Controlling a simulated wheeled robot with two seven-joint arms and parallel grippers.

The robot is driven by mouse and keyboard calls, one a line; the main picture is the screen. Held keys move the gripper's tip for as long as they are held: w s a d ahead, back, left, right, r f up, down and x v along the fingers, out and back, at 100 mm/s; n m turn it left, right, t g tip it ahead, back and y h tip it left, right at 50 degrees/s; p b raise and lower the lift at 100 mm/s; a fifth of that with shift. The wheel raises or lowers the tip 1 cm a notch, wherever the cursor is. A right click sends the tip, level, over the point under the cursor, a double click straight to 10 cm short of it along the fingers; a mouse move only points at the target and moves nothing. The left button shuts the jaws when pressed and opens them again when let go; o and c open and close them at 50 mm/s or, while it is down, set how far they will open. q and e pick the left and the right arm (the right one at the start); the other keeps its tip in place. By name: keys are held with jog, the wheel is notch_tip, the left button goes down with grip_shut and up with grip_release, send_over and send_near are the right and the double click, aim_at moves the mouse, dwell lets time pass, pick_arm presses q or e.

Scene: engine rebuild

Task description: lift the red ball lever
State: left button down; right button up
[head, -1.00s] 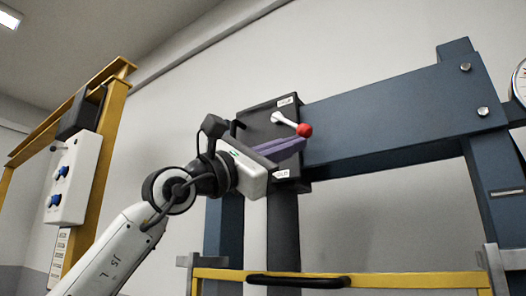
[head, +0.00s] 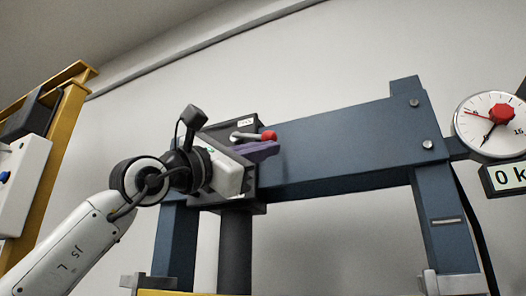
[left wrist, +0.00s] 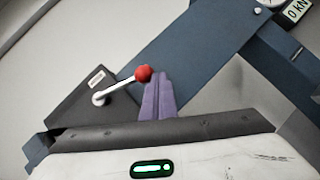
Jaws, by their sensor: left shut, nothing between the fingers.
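The red ball (head: 268,136) sits on the end of a short pale lever (head: 243,136) on a dark box (head: 247,199) fixed to the blue press frame. In the head view the lever points right, about level. My left gripper (head: 272,149) has purple fingers, shut and empty, just below the ball. In the left wrist view the ball (left wrist: 143,74) is at the left side of the fingertips (left wrist: 160,76), close to them. I cannot tell whether they touch. The lever (left wrist: 118,89) is in plain view there. My right gripper is not in view.
The blue beam (head: 345,150) runs right from the box. A round gauge (head: 483,137) and a "0 kN" display (head: 507,176) are at the far right. A yellow frame (head: 45,170) with a white panel (head: 22,185) stands at the left.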

pick_arm(q)
jog(key=s+a+f+b, duration=0.4)
jog(key=s+f+b, duration=0.3)
jog(key=f+b, duration=0.2)
jog(key=shift+s+f, duration=0.4)
jog(key=shift+f, duration=0.05)
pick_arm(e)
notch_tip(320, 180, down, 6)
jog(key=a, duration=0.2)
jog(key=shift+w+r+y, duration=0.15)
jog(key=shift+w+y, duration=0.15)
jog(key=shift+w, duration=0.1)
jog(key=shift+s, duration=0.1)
